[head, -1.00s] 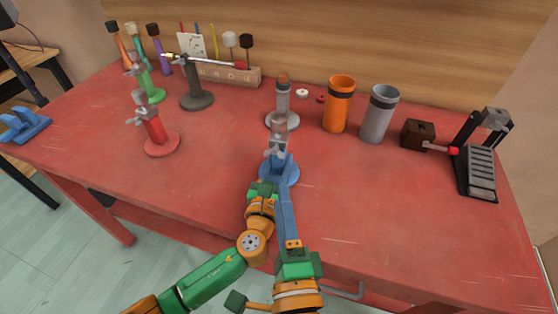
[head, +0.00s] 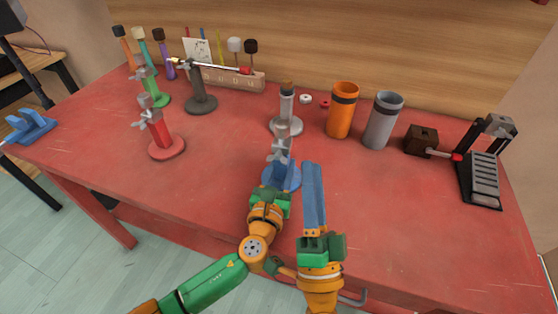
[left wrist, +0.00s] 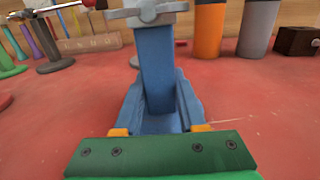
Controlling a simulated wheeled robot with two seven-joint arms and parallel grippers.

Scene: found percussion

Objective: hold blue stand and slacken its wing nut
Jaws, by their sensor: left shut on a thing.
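The blue stand (head: 290,178) stands upright near the front middle of the red table. Its grey wing nut (head: 277,156) sits on the collar at the top of the blue post; it also shows at the top of the left wrist view (left wrist: 148,14). My left gripper (left wrist: 158,108) is shut on the blue post (left wrist: 155,65), low down from the front, with a finger on each side. My right gripper (head: 313,168) is just right of the stand, apart from the wing nut and holding nothing that I can see. Its fingers overlap, so their gap is unclear.
A grey stand (head: 286,112) is close behind the blue one. A red stand (head: 159,136) is at left. Orange (head: 341,112) and grey (head: 382,122) cylinders and a black pedal (head: 481,180) are at right. The table right of my right gripper is clear.

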